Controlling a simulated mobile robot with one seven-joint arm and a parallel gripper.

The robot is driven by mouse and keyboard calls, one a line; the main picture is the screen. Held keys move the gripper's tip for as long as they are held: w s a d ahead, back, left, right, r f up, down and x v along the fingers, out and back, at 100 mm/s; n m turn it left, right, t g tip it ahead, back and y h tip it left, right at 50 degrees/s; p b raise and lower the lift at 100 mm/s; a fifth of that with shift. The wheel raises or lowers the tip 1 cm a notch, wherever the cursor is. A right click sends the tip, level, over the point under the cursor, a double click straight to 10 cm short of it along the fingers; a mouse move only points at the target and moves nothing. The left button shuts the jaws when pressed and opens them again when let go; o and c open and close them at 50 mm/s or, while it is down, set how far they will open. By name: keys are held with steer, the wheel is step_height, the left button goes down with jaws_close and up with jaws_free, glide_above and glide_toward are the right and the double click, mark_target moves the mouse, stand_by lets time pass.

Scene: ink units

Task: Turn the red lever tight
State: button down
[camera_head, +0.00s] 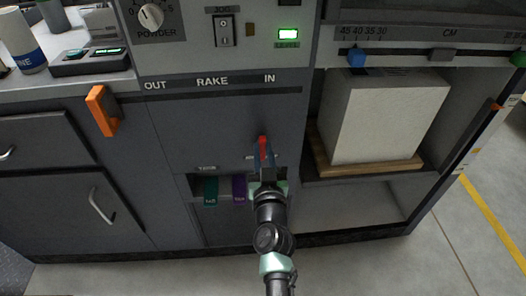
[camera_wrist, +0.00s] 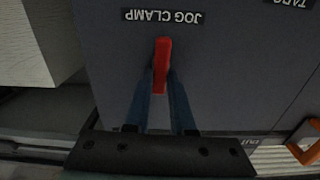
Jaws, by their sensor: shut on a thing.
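The red lever (camera_head: 263,147) is on the dark grey cabinet front, below the "RAKE" label. It points upward in the head view, and my arm hides part of it. My gripper (camera_head: 264,163) is shut on it from the front. In the wrist view the red lever (camera_wrist: 161,66) stands between the blue fingertips of my gripper (camera_wrist: 161,78). A "JOG CLAMP" label (camera_wrist: 163,17) is beside the lever in that view.
An orange handle (camera_head: 103,110) is at the left of the panel. A recess with a green tab (camera_head: 210,191) and a purple tab (camera_head: 239,188) is left of my gripper. A paper stack (camera_head: 385,118) on a wooden board (camera_head: 372,168) is at right.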

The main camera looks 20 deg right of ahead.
steer(key=m, duration=0.4)
steer(key=shift+d+f+b, duration=0.15)
steer(key=shift+d+b, duration=0.05)
steer(key=shift+b, duration=0.1)
steer(key=m, duration=0.4)
steer(key=shift+s+d+f+m, duration=0.1)
steer(key=shift+d+m, duration=0.05)
steer(key=shift+m, duration=0.25)
steer(key=m, duration=0.8)
steer(key=shift+d+f+b, duration=0.15)
steer(key=shift+f+b, duration=0.2)
steer(key=shift+b, duration=0.05)
steer(key=shift+m, duration=0.4)
steer(key=c, duration=0.8)
jaws_free()
steer(key=shift+o, duration=0.2)
steer(key=shift+s, duration=0.15)
steer(key=p+v, duration=0.2)
steer(key=v, duration=1)
steer(key=shift+s, duration=0.4)
